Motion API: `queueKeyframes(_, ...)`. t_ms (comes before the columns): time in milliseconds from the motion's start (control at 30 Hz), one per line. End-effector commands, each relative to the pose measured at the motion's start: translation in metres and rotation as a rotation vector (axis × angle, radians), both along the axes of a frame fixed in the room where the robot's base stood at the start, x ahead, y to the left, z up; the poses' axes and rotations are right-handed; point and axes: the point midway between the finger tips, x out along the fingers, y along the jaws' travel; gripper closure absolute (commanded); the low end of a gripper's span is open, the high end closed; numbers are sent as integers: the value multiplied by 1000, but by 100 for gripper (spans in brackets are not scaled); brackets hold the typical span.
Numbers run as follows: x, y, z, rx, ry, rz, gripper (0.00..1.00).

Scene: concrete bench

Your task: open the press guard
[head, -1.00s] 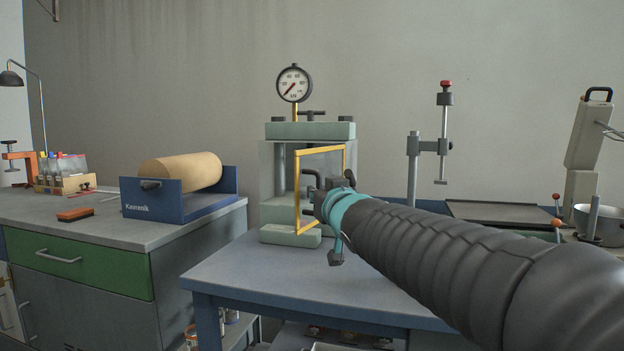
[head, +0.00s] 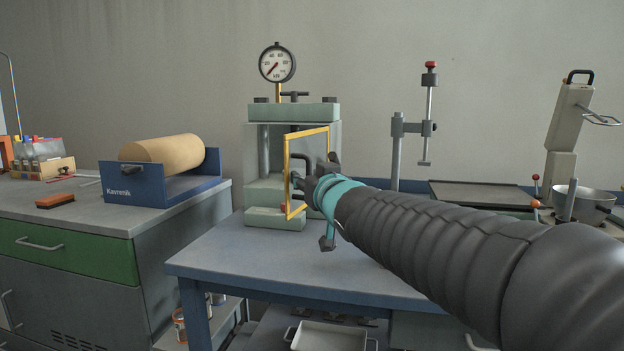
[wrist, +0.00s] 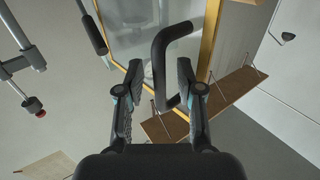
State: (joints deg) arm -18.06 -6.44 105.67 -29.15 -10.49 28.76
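The press (head: 293,113) stands on the blue bench, a pale green frame with a dial gauge on top. Its guard, a clear panel in a yellow frame (head: 287,181), stands out at an angle from the press front, partly open. My gripper (head: 318,178) is at the guard's right side, partly hidden by its own wrist. In the wrist view the guard's yellow frame (wrist: 209,40) runs behind the fingers. A dark bent handle (wrist: 159,65) lies between the two fingers of my gripper (wrist: 160,80). The fingers are apart, with gaps beside the handle.
A blue roll holder (head: 135,185) sits on the left cabinet. A clamp stand (head: 397,150), a dark tray (head: 480,193) and a pot (head: 590,203) are to the right. The bench top (head: 225,250) is clear in front of the press.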

Motion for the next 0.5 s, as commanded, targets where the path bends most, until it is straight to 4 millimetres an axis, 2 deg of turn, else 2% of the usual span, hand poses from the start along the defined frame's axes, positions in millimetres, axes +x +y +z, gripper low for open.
queueKeyframes(267, -6, -4, 1, 1, -2, -2, 63)
queueKeyframes(500, -39, -17, 2, 0, -3, 0, 63)
